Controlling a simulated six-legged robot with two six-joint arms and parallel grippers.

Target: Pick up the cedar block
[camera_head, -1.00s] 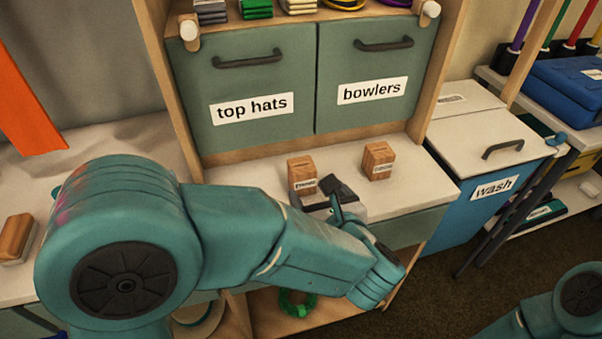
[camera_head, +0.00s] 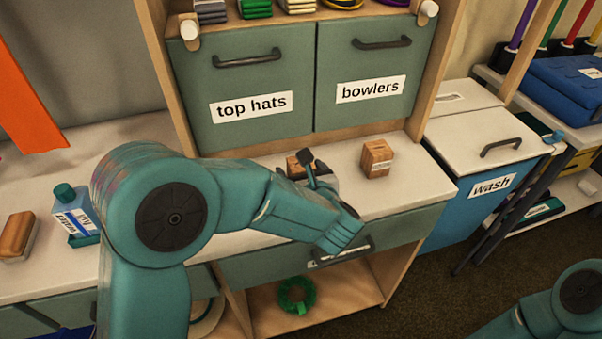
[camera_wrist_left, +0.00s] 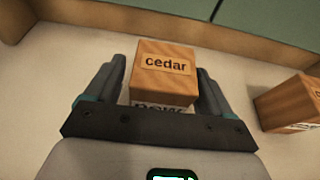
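The cedar block (camera_wrist_left: 164,72) is a small wooden cube with "cedar" on its top, standing on the pale counter in the left wrist view. A second label on its near face is partly hidden by my gripper. My left gripper (camera_wrist_left: 160,85) is open, with one finger on each side of the block and narrow gaps beside it. In the head view the block (camera_head: 293,167) is mostly covered by my left gripper (camera_head: 309,168). My right gripper is out of view; only part of that arm shows at lower right.
A second wooden block (camera_head: 377,159) stands to the right on the counter (camera_head: 413,170). Cabinet doors marked "top hats" (camera_head: 250,104) and "bowlers" (camera_head: 371,89) rise behind. A blue "wash" bin (camera_head: 480,190) is at right.

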